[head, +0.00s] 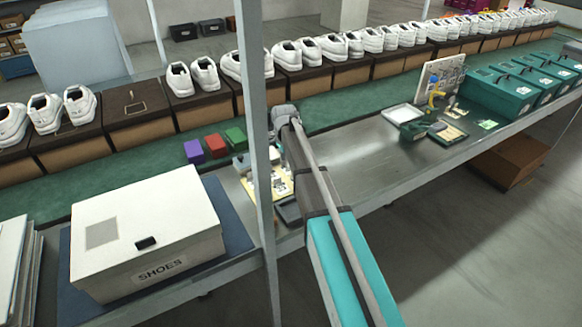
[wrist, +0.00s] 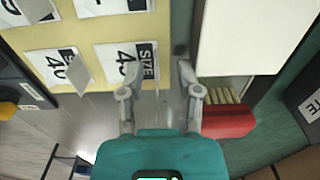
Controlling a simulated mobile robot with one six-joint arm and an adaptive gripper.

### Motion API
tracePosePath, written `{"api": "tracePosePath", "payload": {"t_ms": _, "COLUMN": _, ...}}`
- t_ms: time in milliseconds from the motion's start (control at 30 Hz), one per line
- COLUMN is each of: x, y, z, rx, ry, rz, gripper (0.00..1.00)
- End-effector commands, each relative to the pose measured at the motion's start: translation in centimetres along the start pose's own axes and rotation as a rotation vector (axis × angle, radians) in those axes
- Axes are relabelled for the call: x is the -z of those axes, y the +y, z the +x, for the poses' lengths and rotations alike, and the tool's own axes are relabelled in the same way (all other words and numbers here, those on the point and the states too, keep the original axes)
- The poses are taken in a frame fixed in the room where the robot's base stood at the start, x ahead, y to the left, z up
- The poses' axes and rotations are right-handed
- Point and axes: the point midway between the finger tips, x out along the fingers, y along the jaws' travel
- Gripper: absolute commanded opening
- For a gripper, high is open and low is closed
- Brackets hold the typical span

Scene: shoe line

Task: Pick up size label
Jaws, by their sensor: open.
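A pale yellow board (wrist: 86,34) carries several white size labels in the wrist view. One label (wrist: 113,54) reads "SIZE" with a number partly covered by my left finger. Another label (wrist: 46,64) to its left shows "40", with a small grey tab over it. My gripper (wrist: 158,72) is open and empty; its left fingertip overlaps the nearer label in the picture, and its right fingertip is beyond the board's right edge. Whether it touches cannot be told. In the head view the board (head: 279,187) lies on the bench, while my arm hides most of the gripper.
Purple (head: 194,151), red (head: 216,145) and green blocks (head: 235,136) stand behind. A white SHOES box (head: 150,235) is at left, past a metal post (head: 255,120). Bench surface at right is partly clear.

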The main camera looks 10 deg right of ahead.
Motion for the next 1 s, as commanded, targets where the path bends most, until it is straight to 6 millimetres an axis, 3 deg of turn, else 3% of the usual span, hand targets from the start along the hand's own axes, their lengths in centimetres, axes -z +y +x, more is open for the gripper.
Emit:
{"api": "tracePosePath", "payload": {"t_ms": 200, "x": 0.0, "y": -0.08, "z": -0.01, "rx": 0.001, "ry": 0.0, "rz": 0.0, "gripper": 0.47}}
{"api": "tracePosePath", "payload": {"t_ms": 467, "x": 0.0, "y": -0.05, "z": -0.01, "rx": 0.001, "ry": 0.0, "rz": 0.0, "gripper": 0.0}}
{"api": "tracePosePath", "payload": {"t_ms": 1000, "x": 0.02, "y": -0.01, "z": -0.18, "rx": 0.0, "ry": 0.0, "rz": 0.0, "gripper": 0.0}}
